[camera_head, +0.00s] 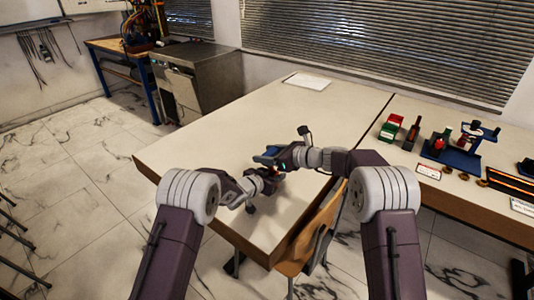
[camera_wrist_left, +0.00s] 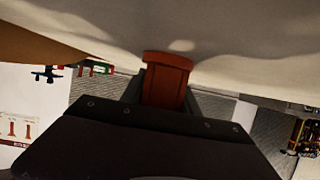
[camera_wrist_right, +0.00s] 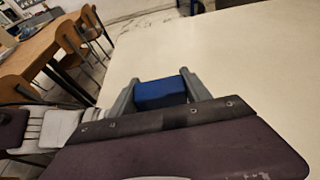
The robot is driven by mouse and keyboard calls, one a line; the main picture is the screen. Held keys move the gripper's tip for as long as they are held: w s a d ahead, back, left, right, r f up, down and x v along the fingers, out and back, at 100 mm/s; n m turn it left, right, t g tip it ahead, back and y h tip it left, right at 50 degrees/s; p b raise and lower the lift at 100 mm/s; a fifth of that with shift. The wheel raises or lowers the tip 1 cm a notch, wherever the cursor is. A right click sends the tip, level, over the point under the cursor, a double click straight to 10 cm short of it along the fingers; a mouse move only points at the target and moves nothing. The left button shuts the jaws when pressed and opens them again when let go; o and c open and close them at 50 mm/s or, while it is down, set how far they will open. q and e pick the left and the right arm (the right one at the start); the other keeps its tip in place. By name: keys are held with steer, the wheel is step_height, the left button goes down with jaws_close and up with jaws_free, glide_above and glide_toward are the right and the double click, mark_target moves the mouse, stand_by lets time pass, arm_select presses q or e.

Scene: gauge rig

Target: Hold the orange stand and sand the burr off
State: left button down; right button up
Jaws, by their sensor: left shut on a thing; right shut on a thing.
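My left gripper (camera_head: 268,174) is shut on the orange stand (camera_wrist_left: 167,80), which shows as a red-orange block with a wider end between the fingers in the left wrist view. My right gripper (camera_head: 274,160) is shut on a blue block (camera_wrist_right: 160,93), seen between its fingers in the right wrist view. The blue block also shows in the head view (camera_head: 264,160). The two grippers are close together above the table, the right one just above the left. The stand is mostly hidden in the head view. I cannot see the burr or tell whether block and stand touch.
The pale table (camera_head: 210,135) is largely clear around the grippers, with a white sheet (camera_head: 307,81) at the back. A second table at right carries a green and red bin (camera_head: 391,128), a blue rig (camera_head: 460,150) and labels. A wooden chair (camera_head: 308,240) stands at the front edge.

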steer(key=shift+f, duration=0.15)
steer(key=shift+w+d, duration=0.5)
steer(key=shift+w, duration=0.15)
steer(key=shift+s+f, duration=0.1)
arm_select(q)
steer(key=shift+r, duration=0.1)
arm_select(e)
steer(key=shift+s+a+f, duration=0.1)
steer(key=shift+s+a, duration=0.45)
steer(key=shift+s, duration=0.15)
steer(key=shift+s+a, duration=0.5)
steer(key=shift+s, duration=0.2)
steer(key=shift+w, duration=0.1)
arm_select(q)
steer(key=shift+r, duration=0.1)
arm_select(e)
steer(key=shift+w+d+f, duration=0.1)
steer(key=shift+w+d, duration=0.95)
steer(key=shift+w, duration=0.25)
